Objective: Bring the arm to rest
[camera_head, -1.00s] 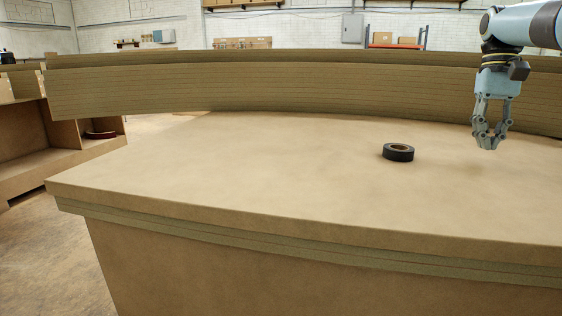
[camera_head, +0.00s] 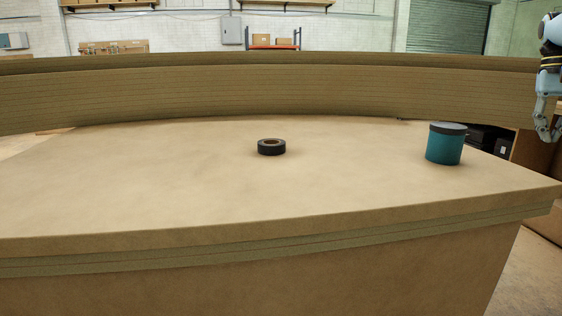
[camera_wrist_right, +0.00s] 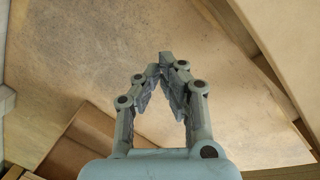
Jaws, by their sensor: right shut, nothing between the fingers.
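My right gripper (camera_head: 549,136) is at the far right edge of the head view, pointing down and partly cut off by the frame. It hangs beyond the right end of the worktable, to the right of a teal canister. In the right wrist view its fingers (camera_wrist_right: 165,62) meet at the tips with nothing between them. Below it there is a brown, mottled surface. My left gripper is not in view.
A black tape roll (camera_head: 271,147) lies mid-table. A teal canister with a dark lid (camera_head: 444,146) stands near the right end of the table (camera_head: 180,190). A curved laminated wall (camera_head: 250,90) runs along the back. The left of the tabletop is clear.

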